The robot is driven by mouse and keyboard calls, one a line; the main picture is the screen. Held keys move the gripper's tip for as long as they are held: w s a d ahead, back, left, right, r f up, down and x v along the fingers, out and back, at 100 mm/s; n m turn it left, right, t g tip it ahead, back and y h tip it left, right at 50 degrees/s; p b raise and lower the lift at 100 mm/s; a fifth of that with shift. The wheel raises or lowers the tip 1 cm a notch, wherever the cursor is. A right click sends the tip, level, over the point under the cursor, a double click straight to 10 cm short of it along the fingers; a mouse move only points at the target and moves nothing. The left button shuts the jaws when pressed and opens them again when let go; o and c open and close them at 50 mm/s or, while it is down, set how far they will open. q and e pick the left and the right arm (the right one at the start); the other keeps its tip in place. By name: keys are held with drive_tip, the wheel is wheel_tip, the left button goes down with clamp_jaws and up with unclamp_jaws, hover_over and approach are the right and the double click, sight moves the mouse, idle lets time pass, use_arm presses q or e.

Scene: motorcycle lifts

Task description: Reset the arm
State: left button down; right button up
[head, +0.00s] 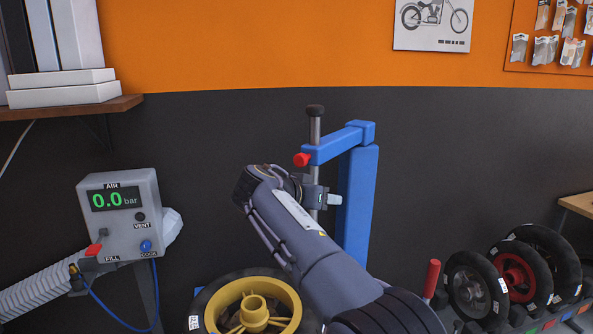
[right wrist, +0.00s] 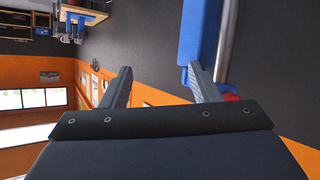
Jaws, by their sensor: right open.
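The blue tyre machine's post (head: 359,205) stands upright in the middle of the head view, with a horizontal blue arm (head: 338,145) at its top reaching left. A red knob (head: 301,159) is at the arm's left end. A grey vertical rod (head: 315,130) with a black cap passes through that end, its lower part partly hidden by my right arm. My right gripper (head: 328,199) is below the blue arm, in front of or beside the post. In the right wrist view its two fingers (right wrist: 161,77) are apart with nothing between them; blue metal (right wrist: 202,40) shows behind one finger.
A yellow wheel with a tyre (head: 212,311) lies below the rod, partly covered by my right arm. A grey air box (head: 122,218) reading 0.0 bar stands left, with a hose. A red-handled lever (head: 431,279) and several tyres (head: 475,284) are at the right.

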drive_tip(key=s+d+f+g+y, duration=0.2)
drive_tip(key=s+d+f+g, duration=0.1)
drive_tip(key=d, duration=0.8)
drive_tip(key=s+d+f+n+g+y, duration=0.2)
drive_tip(key=s+d+f+y, duration=0.35)
drive_tip(key=s+d, duration=0.5)
drive_tip(key=s+a+f+y, duration=0.1)
drive_tip(key=s+f, duration=0.3)
drive_tip(key=s, duration=0.5)
drive_tip(key=s+a+f+n+y, duration=0.1)
drive_tip(key=s+a+f+y, duration=0.1)
drive_tip(key=s, duration=0.8)
drive_tip(key=s+a+f+n+y, duration=0.1)
drive_tip(key=s+f, duration=0.4)
drive_tip(key=s, duration=0.5)
drive_tip(key=shift+a+f+t+y, duration=0.35)
drive_tip(key=shift+a+y, duration=0.1)
drive_tip(key=shift+a, duration=0.6)
drive_tip(key=shift+s, duration=0.1)
